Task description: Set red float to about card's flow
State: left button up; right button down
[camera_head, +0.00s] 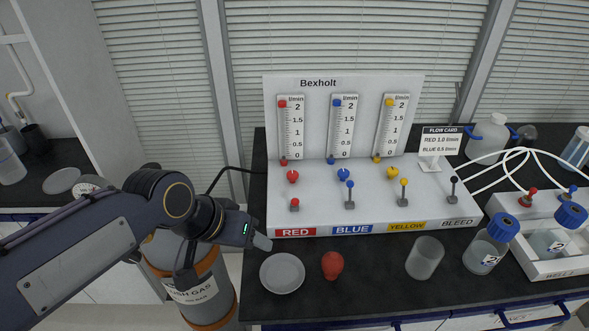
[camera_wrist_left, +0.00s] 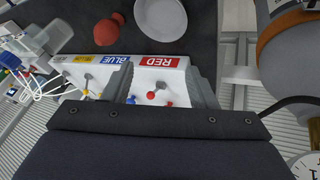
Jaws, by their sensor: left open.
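The red flow tube (camera_head: 291,128) on the Bexholt panel has a red piece at its top by the 2 mark and another at its bottom by 0; I cannot tell which is the float. A red knob (camera_head: 293,177) sits below it, and a red-tipped lever (camera_head: 295,204) stands behind the RED label (camera_head: 296,232). The flow card (camera_head: 441,141) reads RED 1.0 l/min, BLUE 0.5 l/min. My left gripper (camera_head: 262,242) is open and empty, just left of the RED label. In the left wrist view, the red lever (camera_wrist_left: 151,96) shows between its fingers (camera_wrist_left: 162,80).
A white dish (camera_head: 282,273), a red bulb (camera_head: 333,265) and a clear beaker (camera_head: 425,258) stand in front of the panel. Blue and yellow levers are to the right. A gas cylinder (camera_head: 196,291) stands left of the bench. Bottles and hoses crowd the right side.

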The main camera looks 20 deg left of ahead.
pick_arm(q)
jog(key=w+a+r+y, duration=0.2)
jog(key=w+a, duration=0.1)
jog(key=w, duration=1.1)
jog(key=y, duration=0.1)
send_near(292, 174)
jog(key=shift+g, duration=0.4)
jog(key=x, duration=0.8)
jog(key=shift+w+d+p, duration=0.1)
jog(key=shift+w+p, duration=0.2)
jog(key=shift+w, duration=0.05)
jog(key=c, duration=1)
